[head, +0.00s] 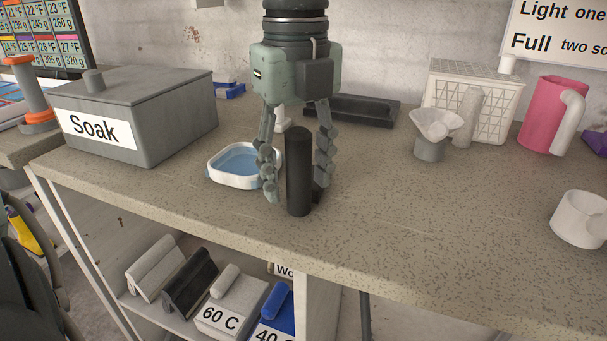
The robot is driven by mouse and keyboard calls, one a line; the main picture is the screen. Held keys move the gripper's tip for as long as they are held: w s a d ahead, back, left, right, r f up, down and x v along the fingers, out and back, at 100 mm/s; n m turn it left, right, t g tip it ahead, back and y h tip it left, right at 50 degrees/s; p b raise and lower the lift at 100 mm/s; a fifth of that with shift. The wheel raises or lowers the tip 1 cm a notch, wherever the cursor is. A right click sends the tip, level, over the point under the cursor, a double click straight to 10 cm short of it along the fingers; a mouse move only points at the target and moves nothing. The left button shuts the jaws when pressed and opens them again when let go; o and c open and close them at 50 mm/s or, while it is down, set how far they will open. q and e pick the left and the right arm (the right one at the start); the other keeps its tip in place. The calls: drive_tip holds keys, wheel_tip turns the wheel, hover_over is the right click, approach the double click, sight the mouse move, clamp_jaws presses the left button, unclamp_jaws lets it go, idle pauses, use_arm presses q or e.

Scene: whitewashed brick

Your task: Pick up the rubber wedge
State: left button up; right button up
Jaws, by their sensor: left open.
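My left gripper (297,192) points down over the worktop with its fingers spread apart. A black upright cylinder (299,172) stands between or just in front of the fingers; I see a gap on the left side, and contact on the right cannot be told. A small dark piece (321,193) shows low behind the right finger, mostly hidden. It may be the rubber wedge, but its shape is not clear. My right gripper is not in view.
A white tray with a blue inside (216,177) sits close to the left finger. A grey lidded "Soak" box (180,115) stands left, a dark long tray (375,115) behind. A funnel cup (432,145), white basket (505,95) and pink mug (545,115) stand right.

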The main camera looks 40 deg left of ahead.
use_arm(q)
clamp_jaws()
idle(0.3)
drive_tip(key=shift+r, duration=0.15)
